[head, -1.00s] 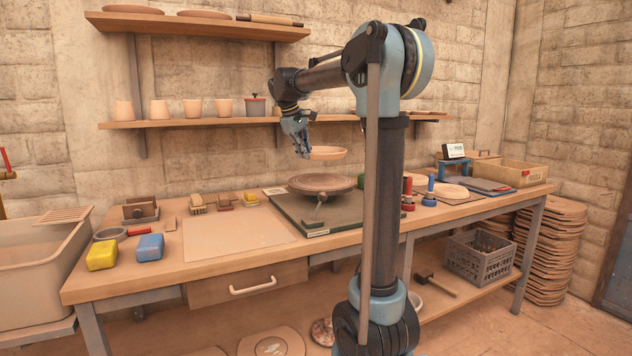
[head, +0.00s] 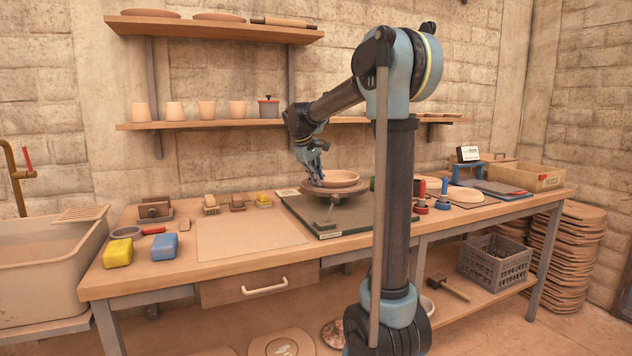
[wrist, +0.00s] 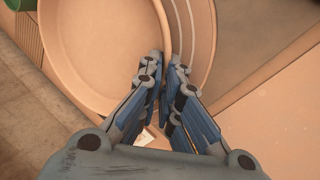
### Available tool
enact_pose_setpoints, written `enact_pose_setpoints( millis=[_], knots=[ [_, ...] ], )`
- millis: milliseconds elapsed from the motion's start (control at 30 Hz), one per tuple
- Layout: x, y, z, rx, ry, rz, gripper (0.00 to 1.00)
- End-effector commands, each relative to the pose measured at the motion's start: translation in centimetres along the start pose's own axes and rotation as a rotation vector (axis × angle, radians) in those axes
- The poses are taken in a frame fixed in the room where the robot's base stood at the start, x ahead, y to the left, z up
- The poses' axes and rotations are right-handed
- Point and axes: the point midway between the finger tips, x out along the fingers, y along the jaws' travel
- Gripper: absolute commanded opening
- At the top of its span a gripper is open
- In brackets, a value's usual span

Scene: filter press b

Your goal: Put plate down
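The plate (head: 341,178), a shallow round pale clay dish, is level at the top of the round turntable (head: 338,189) in the head view. It looks to rest on it, though the contact is not clearly visible. In the wrist view the plate (wrist: 100,50) fills the upper left, and the turntable's ringed edge (wrist: 200,40) shows beyond its right side. My gripper (head: 317,180) is at the plate's left edge, pointing down. In the wrist view my gripper's fingers (wrist: 165,85) straddle the rim closely, one inside and one outside, and look shut on it.
The turntable stands on a dark green board (head: 325,222) on the workbench. A flat pale board (head: 245,232) lies to the left, with a yellow sponge (head: 118,252) and blue sponge (head: 164,246) further left. A shelf with cups (head: 207,110) hangs behind.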

Motion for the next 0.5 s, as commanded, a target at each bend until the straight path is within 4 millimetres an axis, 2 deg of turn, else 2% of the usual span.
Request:
enact_pose_setpoints(
  millis=[133, 167, 200, 500],
  knots=[
    [0.08, -0.02, 0.00, 0.000, 0.000, 0.000, 0.00],
    [0.07, -0.03, -0.01, 0.000, 0.000, 0.000, 0.11],
    [0.07, -0.02, -0.01, 0.000, 0.000, 0.000, 0.13],
    [0.05, -0.03, 0.00, 0.000, 0.000, 0.000, 0.13]
  ],
)
